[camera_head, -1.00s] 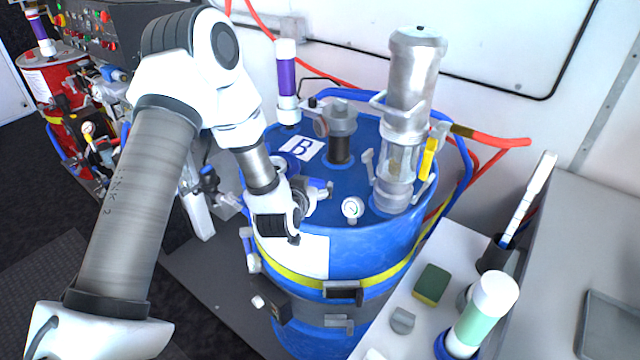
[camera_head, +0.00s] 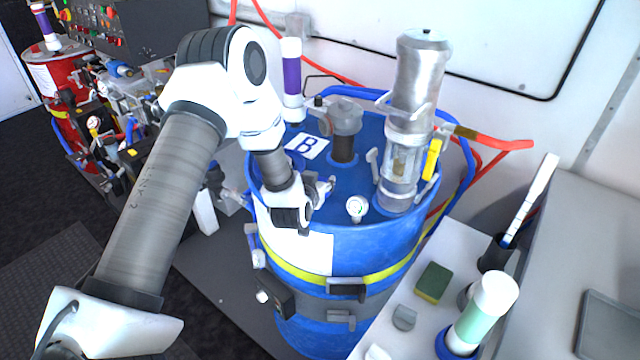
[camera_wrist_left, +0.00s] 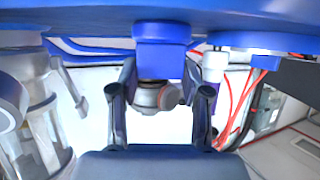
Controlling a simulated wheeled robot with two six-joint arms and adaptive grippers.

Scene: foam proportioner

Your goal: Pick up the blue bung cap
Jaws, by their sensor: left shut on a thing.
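The blue bung cap (camera_wrist_left: 160,45) looks like the square blue block between my left fingertips in the left wrist view. My left gripper (camera_wrist_left: 160,66) is shut on it, one finger on each side. In the head view my left gripper (camera_head: 300,218) is over the front left part of the blue drum's top (camera_head: 362,160), near the rim. There the gripper hides the cap. I cannot tell whether the cap is clear of the drum. My right gripper is not in view.
On the drum top stand a tall metal pump (camera_head: 415,110), a grey fitting (camera_head: 345,125), a small gauge (camera_head: 356,207) and a purple-banded cylinder (camera_head: 291,75). A light worktop with a green sponge (camera_head: 433,282) and a white-green bottle (camera_head: 480,315) is at right.

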